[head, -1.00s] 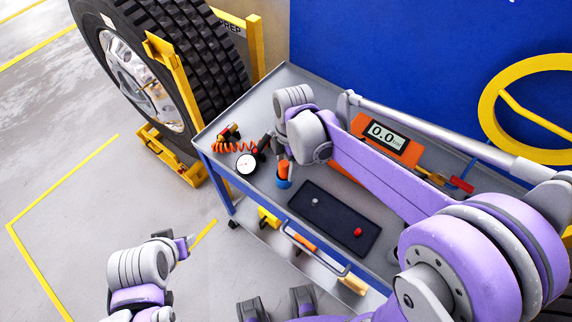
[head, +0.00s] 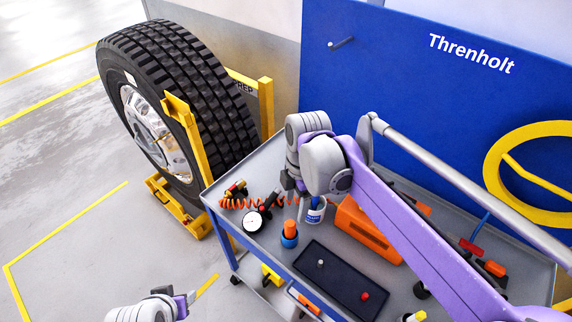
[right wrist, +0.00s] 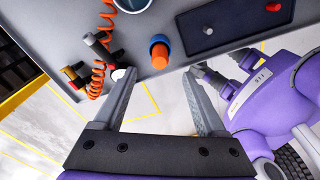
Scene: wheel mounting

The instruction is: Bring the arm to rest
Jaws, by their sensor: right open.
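My right arm reaches across the cart from the right in the head view. Its gripper (head: 297,195) hangs above the cart top near the coiled orange hose. In the right wrist view the fingers (right wrist: 160,75) stand wide apart with nothing between them. A small blue piece with an orange top (right wrist: 159,54) stands just beyond the fingertips in that view; it also shows in the head view (head: 289,234). My left gripper (head: 182,304) shows at the bottom left edge of the head view, over the floor; its jaws are too unclear to judge.
The grey cart top (head: 262,262) carries a gauge (head: 253,221), a coiled orange hose (head: 235,204), an orange box (head: 368,232) and a dark mat (head: 335,279) with small silver and red pieces. A large tyre (head: 195,95) stands in a yellow frame at left. Floor at left is clear.

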